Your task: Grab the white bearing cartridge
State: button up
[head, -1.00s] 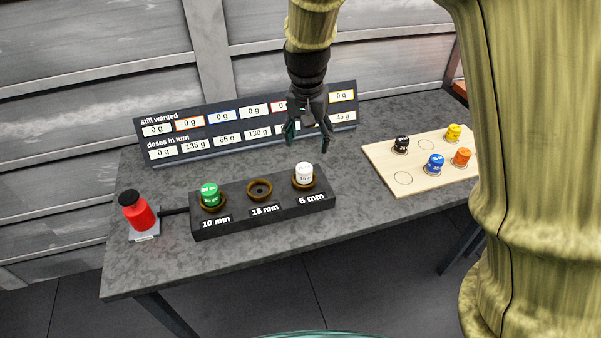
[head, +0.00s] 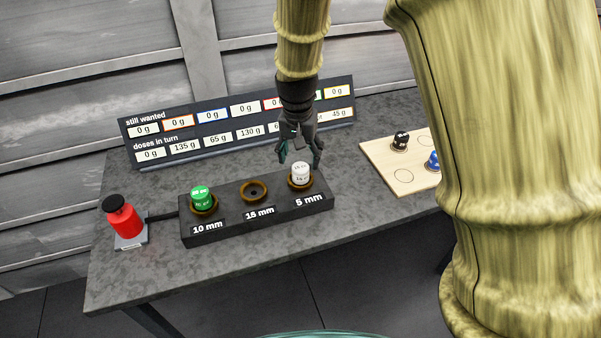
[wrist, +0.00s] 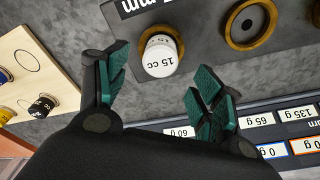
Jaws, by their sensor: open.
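The white bearing cartridge (head: 301,174) stands upright in the ring above the "5 mm" label, at the right end of the dark block (head: 259,228). My gripper (head: 299,163) is just above and behind it, pointing down, open and empty. In the wrist view the white cartridge (wrist: 160,57), marked "15 cc", lies ahead of the gap between the open green-padded fingers (wrist: 157,88). The fingers do not appear to touch it.
A green cartridge (head: 202,198) stands in the "10 mm" ring; the "15 mm" ring (head: 254,190) is empty. A display board (head: 240,122) rises behind. A wooden board (head: 387,179) with black and blue cartridges lies right.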

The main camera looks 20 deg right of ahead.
aim_at(300, 167)
jog(key=shift+w+d+f+p, duration=0.15)
jog(key=shift+f+p, duration=0.35)
jog(key=shift+f, duration=0.85)
jog(key=shift+w+f+p, duration=0.1)
jog(key=shift+f+p, duration=0.4)
jog(key=shift+f, duration=0.85)
jog(key=c, duration=1.4)
jog(key=shift+r, duration=0.1)
jog(key=shift+c, duration=0.2)
